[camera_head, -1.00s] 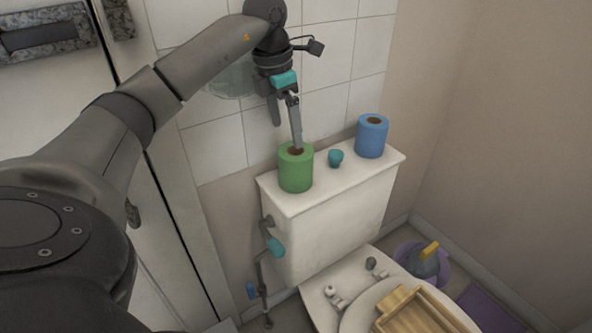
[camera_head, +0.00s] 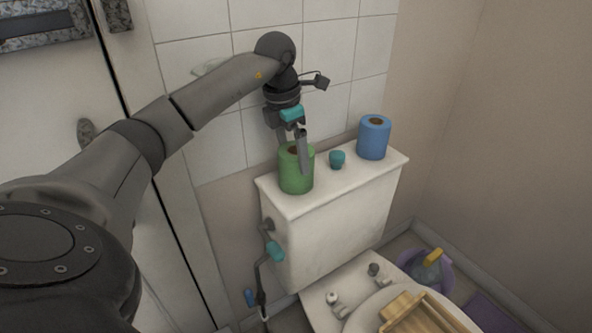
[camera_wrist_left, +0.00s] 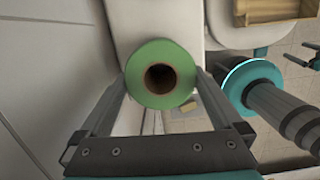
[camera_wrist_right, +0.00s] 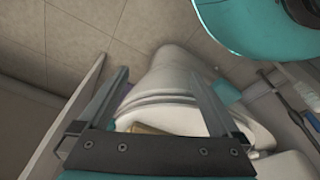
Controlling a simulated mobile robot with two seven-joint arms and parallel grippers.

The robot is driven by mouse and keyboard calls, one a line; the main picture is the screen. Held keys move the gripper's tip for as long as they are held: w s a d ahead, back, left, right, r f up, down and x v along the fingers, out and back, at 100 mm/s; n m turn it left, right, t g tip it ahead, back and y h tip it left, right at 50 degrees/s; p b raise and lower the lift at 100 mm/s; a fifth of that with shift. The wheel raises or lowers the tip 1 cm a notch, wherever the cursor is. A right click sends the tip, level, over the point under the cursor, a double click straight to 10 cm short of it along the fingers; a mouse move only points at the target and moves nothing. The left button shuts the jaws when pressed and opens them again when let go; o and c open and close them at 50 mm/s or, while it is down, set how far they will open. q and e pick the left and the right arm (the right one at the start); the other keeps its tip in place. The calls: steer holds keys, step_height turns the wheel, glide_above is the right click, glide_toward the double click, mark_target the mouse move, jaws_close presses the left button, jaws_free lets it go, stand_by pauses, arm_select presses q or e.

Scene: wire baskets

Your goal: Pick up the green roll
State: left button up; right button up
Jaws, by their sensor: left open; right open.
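The green roll (camera_head: 294,178) stands upright on the left end of the white cistern lid (camera_head: 333,183). My left gripper (camera_head: 297,160) is open and points down at it, with one finger in front of the roll and the other partly hidden behind. In the left wrist view the roll (camera_wrist_left: 150,52) shows from above, its brown core visible, between the two spread fingers (camera_wrist_left: 161,78). I cannot tell whether the fingers touch it. My right gripper (camera_wrist_right: 160,73) is open and empty in its wrist view, above the toilet; the head view does not show it.
A small teal cup-like object (camera_head: 337,159) and a blue roll (camera_head: 374,138) stand to the right on the lid. The tiled wall (camera_head: 216,135) is close behind. A wooden tray (camera_head: 425,315) lies on the toilet; a purple bin (camera_head: 437,272) stands beside it.

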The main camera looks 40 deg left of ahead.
mark_target(292, 181)
arm_select(q)
steer(key=shift+w+d+f+b, duration=0.15)
steer(key=shift+f+b, duration=0.25)
steer(key=shift+f, duration=0.5)
steer(key=shift+w+d+f+b, duration=0.15)
steer(key=shift+f+b, duration=0.2)
steer(key=shift+f, duration=0.55)
arm_select(e)
steer(key=shift+w+a+r+t, duration=0.15)
steer(key=shift+w+r, duration=0.35)
steer(key=shift+r, duration=0.3)
steer(key=shift+w+a+r+t, duration=0.15)
steer(key=shift+w+r, duration=0.3)
steer(key=shift+r, duration=0.35)
arm_select(q)
steer(key=shift+a, duration=0.1)
steer(key=shift+c, duration=0.3)
steer(key=c, duration=1.1)
